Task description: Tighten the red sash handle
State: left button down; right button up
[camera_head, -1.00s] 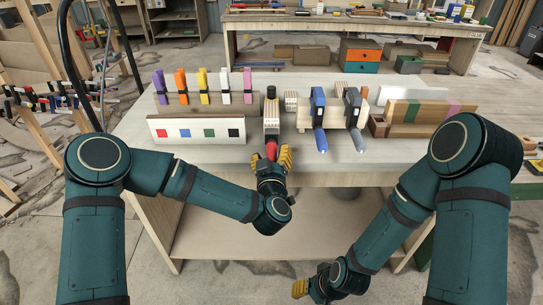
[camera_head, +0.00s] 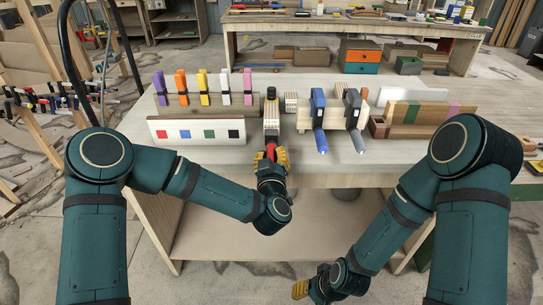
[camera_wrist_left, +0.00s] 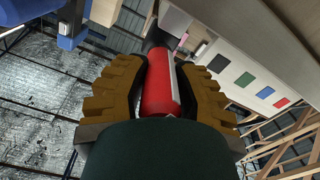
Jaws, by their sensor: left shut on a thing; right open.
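The red sash handle (camera_head: 271,151) sticks out from the front of a clamp at the middle of the workbench. It fills the space between the fingers in the left wrist view (camera_wrist_left: 160,85). My left gripper (camera_head: 271,158) is shut on the red handle, its yellow pads on both sides of it. The clamp's black and light body (camera_head: 271,112) stands behind the handle on the bench. My right gripper (camera_head: 313,288) is low in front of the bench, at the bottom of the head view, far from the handle and empty.
A blue-handled clamp (camera_head: 319,118) and a grey-handled clamp (camera_head: 354,120) stand just right of the red one. A white board with colored squares (camera_head: 196,131) is to the left, several small colored clamps behind it. Wooden blocks (camera_head: 420,125) lie at the right.

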pick_arm(q)
jog(key=m, duration=0.3)
jog(key=shift+r, duration=0.15)
jog(key=m, duration=0.5)
jog(key=shift+m+b, duration=0.3)
jog(key=shift+b, duration=0.1)
jog(key=m, duration=0.3)
jog(key=shift+m, duration=0.3)
jog(key=m, duration=0.2)
jog(key=shift+m+p, duration=0.3)
jog(key=shift+m, duration=0.1)
jog(key=m+p, duration=0.2)
jog(key=m, duration=0.3)
jog(key=m+p, duration=0.2)
jog(key=m, duration=0.3)
jog(key=shift+m, duration=0.4)
jog(key=m+p, duration=0.1)
jog(key=m, duration=0.1)
jog(key=shift+m, duration=0.3)
jog(key=shift+m+p, duration=0.75)
jog(key=shift+m, duration=1.25)
